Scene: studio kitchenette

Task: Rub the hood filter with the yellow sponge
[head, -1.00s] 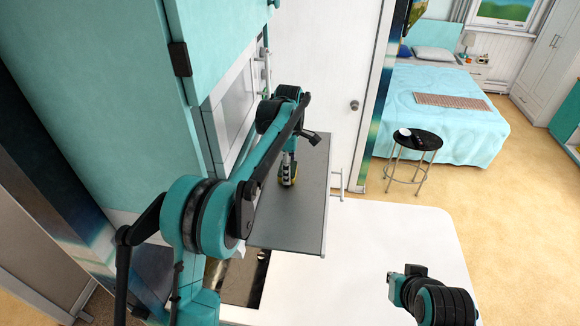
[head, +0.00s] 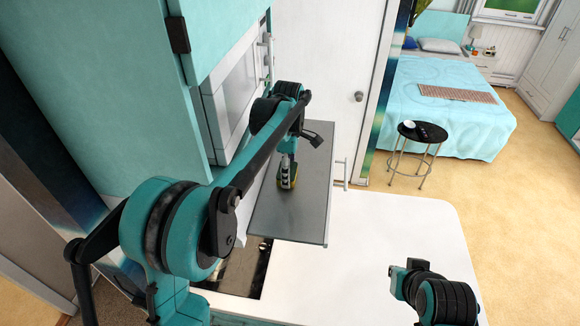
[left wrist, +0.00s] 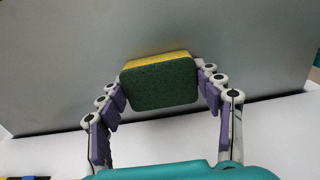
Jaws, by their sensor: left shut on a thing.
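My left gripper (head: 287,178) is shut on the yellow sponge (head: 285,186), which has a dark green scrubbing side. In the left wrist view the sponge (left wrist: 159,83) sits between the two fingers of my gripper (left wrist: 160,92), green side facing the camera and yellow edge at the top. The hood filter appears to be the flat grey panel (head: 305,212) behind and around the sponge. The same grey surface fills the upper left wrist view (left wrist: 60,70). I cannot tell whether the sponge touches it. My right gripper's fingers do not show; only part of that arm is visible.
Teal cabinets (head: 90,90) stand close on the left beside my left arm. A white counter (head: 370,230) lies below the panel, with a dark glossy surface (head: 240,275) at its left. A round black stool (head: 423,132) and a bed (head: 450,100) are farther back.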

